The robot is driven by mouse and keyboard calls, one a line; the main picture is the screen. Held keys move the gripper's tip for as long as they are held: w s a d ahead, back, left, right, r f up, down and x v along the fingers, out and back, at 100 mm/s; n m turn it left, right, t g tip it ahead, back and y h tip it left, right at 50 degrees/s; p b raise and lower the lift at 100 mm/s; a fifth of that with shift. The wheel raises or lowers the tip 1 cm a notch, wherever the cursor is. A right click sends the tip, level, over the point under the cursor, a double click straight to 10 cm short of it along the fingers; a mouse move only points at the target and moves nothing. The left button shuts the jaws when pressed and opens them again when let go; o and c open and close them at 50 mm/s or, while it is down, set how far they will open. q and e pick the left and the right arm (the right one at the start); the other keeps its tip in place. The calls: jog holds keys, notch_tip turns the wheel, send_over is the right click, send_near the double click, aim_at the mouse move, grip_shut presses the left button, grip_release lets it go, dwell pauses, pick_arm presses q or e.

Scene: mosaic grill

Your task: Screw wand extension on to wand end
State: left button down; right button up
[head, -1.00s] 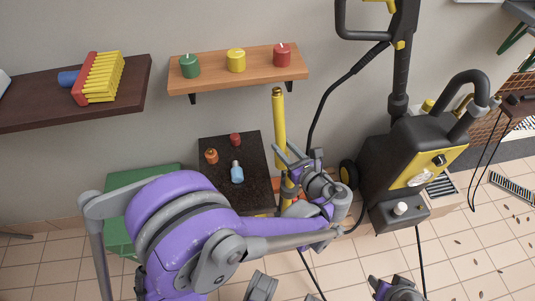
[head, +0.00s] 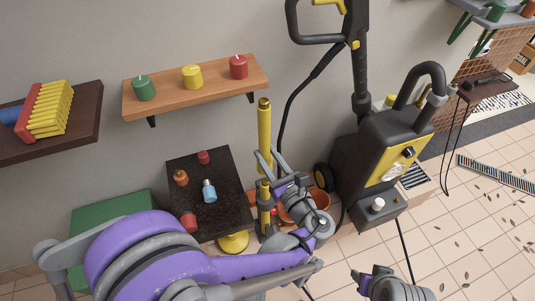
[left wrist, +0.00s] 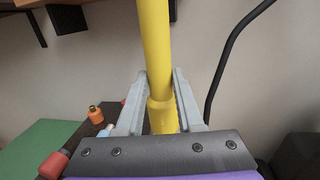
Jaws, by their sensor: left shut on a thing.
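A yellow tube with a dark top end (head: 264,125) stands nearly upright in front of the wall. It looks like a wand piece, but I cannot tell whether it is the extension or the wand end. My left gripper (head: 265,165) is shut around it, with one finger on each side. In the left wrist view the tube (left wrist: 156,45) passes between the fingers (left wrist: 160,80), with a thicker yellow collar (left wrist: 162,115) at them. A yellow and dark lower section (head: 264,205) continues below. A grey and purple part of my right arm shows at the bottom right; its fingers are unclear.
A black washer machine (head: 365,165) stands right of the tube, with a black handle and hose (head: 320,38) above. A dark table (head: 190,215) holds small bottles and jars. Above are a candle shelf (head: 200,95) and a dark shelf (head: 85,125).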

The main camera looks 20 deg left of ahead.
pick_arm(q)
jog(key=shift+f+b, duration=1.7)
jog(key=shift+f, duration=0.85)
jog(key=shift+f, duration=0.15)
jog(key=shift+f+b, duration=0.3)
jog(key=shift+f, duration=0.05)
jog(key=shift+f+b, duration=0.7)
jog(key=shift+f, duration=0.2)
jog(key=shift+c, duration=2.3)
grip_release()
